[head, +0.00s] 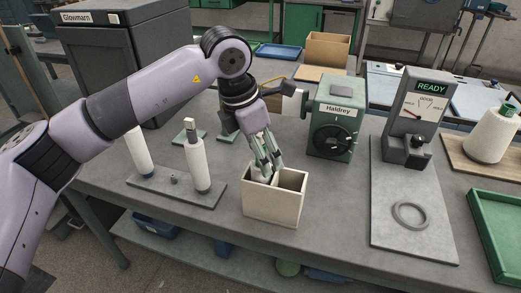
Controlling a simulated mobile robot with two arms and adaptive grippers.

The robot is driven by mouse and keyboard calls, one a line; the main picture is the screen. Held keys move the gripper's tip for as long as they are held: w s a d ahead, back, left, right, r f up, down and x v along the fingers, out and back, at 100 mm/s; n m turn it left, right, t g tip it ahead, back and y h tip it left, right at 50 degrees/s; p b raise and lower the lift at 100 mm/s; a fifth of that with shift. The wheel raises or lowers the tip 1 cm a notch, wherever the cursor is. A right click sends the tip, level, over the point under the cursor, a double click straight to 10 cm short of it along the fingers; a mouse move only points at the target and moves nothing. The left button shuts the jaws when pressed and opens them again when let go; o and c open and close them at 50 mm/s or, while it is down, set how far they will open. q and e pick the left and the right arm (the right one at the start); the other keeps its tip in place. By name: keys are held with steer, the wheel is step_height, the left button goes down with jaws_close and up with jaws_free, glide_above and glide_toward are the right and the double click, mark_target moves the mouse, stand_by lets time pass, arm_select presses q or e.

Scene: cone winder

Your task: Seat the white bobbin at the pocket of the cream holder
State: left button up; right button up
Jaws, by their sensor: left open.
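The cream holder (271,212) is an open-topped box with a divider, standing on the grey bench in front of the green machine. My left gripper (268,168) points down over its left pocket, with open fingers at or just inside the rim. A pale piece, perhaps the white bobbin (260,173), shows by the fingertips in that pocket. The fingers hide most of it, so I cannot tell how it sits. The right pocket looks empty. My right gripper is not in view.
Left of the holder, a grey stand (172,191) bears two white spools (198,164). Behind is the green Haldrey machine (336,118). At right are a grey gauge (415,112) reading READY, a grey ring (410,215), a cream cone (491,134) and a green tray (501,235).

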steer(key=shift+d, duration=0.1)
arm_select(q)
steer(key=shift+a+r, duration=0.1)
steer(key=shift+r, duration=0.1)
steer(key=v, duration=0.7)
steer(key=shift+s+a+r, duration=0.1)
steer(key=shift+r, duration=0.15)
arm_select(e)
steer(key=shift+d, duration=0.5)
arm_select(q)
steer(key=shift+r, duration=0.1)
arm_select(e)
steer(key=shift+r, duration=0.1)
